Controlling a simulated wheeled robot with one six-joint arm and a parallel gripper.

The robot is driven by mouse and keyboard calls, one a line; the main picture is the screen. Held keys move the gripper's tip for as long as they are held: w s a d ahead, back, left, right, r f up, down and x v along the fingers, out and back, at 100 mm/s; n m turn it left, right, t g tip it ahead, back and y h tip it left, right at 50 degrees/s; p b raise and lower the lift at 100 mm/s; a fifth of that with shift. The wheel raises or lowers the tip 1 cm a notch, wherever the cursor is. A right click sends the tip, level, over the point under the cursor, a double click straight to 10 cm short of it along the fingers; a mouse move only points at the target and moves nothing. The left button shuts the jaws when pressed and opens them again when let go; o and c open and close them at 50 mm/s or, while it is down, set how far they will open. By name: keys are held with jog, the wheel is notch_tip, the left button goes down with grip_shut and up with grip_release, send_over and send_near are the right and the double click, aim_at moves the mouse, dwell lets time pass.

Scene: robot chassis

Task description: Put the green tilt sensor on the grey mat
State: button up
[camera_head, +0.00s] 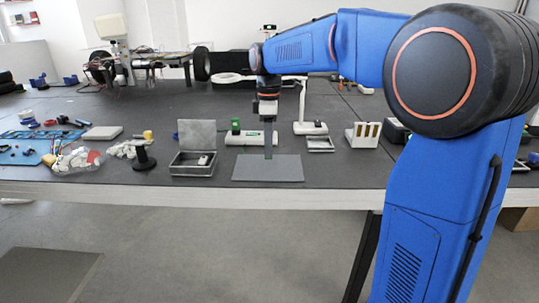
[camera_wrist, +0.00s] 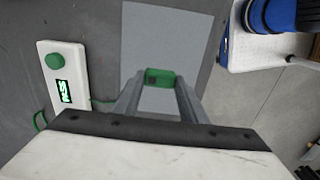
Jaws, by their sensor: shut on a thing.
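The green tilt sensor (camera_wrist: 160,76) is a small green block between my fingertips in the wrist view. My gripper (camera_wrist: 158,84) is shut on it. The grey mat (camera_wrist: 165,35) lies behind the sensor in that view. In the head view the grey mat (camera_head: 268,172) is a flat rectangle near the table's front edge, and my gripper (camera_head: 268,153) points down at its back edge. I cannot make out the sensor there, and I cannot tell how far it is above the mat. The mat's surface is bare.
A white device with a green knob (camera_head: 236,126) stands just behind the mat; it also shows in the wrist view (camera_wrist: 62,75). An open metal box (camera_head: 192,165) is left of the mat. A white slotted holder (camera_head: 363,134) and a small tray (camera_head: 320,145) are at the right.

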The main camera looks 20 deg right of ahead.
jog(key=shift+f, duration=1.8)
jog(key=shift+f, duration=0.1)
jog(key=o, duration=1)
notch_tip(320, 180, up, 12)
jog(key=shift+s+r, duration=0.1)
jog(key=shift+r, duration=0.05)
jog(key=s+d+f+m+t, duration=0.1)
jog(key=s+f+m, duration=0.3)
jog(key=s, duration=0.7)
jog(key=s+d+f+m+t, duration=0.2)
jog(key=s+f+m, duration=0.3)
jog(key=s+f, duration=0.3)
jog(key=s+d+f+m+t, duration=0.1)
jog(key=s+d+f+m, duration=0.3)
jog(key=s, duration=1)
notch_tip(320, 180, down, 3)
jog(key=shift+s+f+m+t, duration=0.15)
jog(key=shift+m+t, duration=0.25)
jog(key=shift+m, duration=0.3)
